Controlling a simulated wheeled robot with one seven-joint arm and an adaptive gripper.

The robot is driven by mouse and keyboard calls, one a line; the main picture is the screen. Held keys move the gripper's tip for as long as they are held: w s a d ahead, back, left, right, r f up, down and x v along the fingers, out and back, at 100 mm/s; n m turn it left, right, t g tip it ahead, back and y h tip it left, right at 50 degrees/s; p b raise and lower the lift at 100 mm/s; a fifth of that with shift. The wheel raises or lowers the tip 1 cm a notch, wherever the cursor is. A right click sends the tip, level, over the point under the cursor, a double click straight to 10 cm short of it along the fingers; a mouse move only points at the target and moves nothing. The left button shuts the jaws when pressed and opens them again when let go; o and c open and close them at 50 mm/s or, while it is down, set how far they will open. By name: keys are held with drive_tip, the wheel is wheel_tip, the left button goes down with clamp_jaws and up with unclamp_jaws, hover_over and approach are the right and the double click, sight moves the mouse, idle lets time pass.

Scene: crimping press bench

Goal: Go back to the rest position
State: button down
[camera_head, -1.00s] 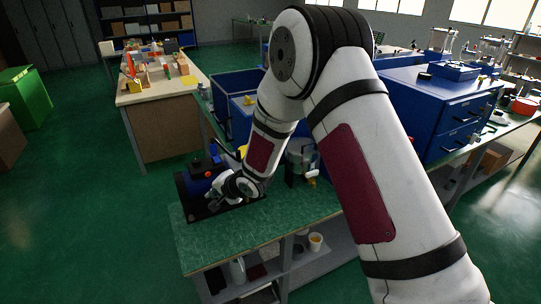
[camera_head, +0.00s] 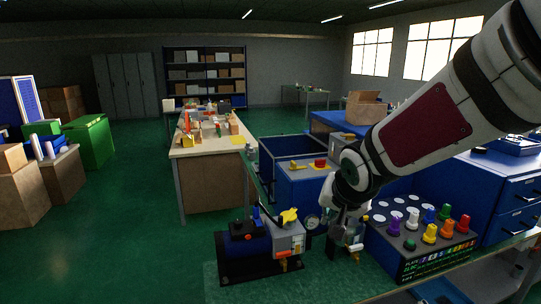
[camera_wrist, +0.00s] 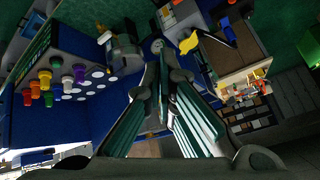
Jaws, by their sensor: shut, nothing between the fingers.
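My gripper (camera_head: 345,240) hangs from the raised arm near the middle right of the head view, shut and empty. It is to the right of the blue crimping press and in front of the left end of the peg box. In the wrist view its fingers (camera_wrist: 163,85) point out over the bench, with nothing held. The crimping press (camera_head: 258,243) stands on a black base, with a blue motor body, a grey block and a yellow part on top. A gap shows between press and gripper. The fingers hide part of a small device behind them.
A blue box with several coloured pegs (camera_head: 408,264) stands close to the right of my gripper; it also shows in the wrist view (camera_wrist: 22,118). Blue bins (camera_head: 268,160) stand behind. A wooden-sided table (camera_head: 208,186) carries clutter. The green floor (camera_head: 120,235) at left is clear.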

drive_tip(key=s+d+r+n+g, duration=0.1)
drive_tip(key=s+d+r+n, duration=0.1)
drive_tip(key=s, duration=1.1)
drive_tip(key=s+d+r+n+g, duration=0.1)
drive_tip(key=s+d+r+n, duration=0.1)
drive_tip(key=s, duration=1.1)
drive_tip(key=shift+s+d+r, duration=0.35)
drive_tip(key=shift+d+r, duration=0.55)
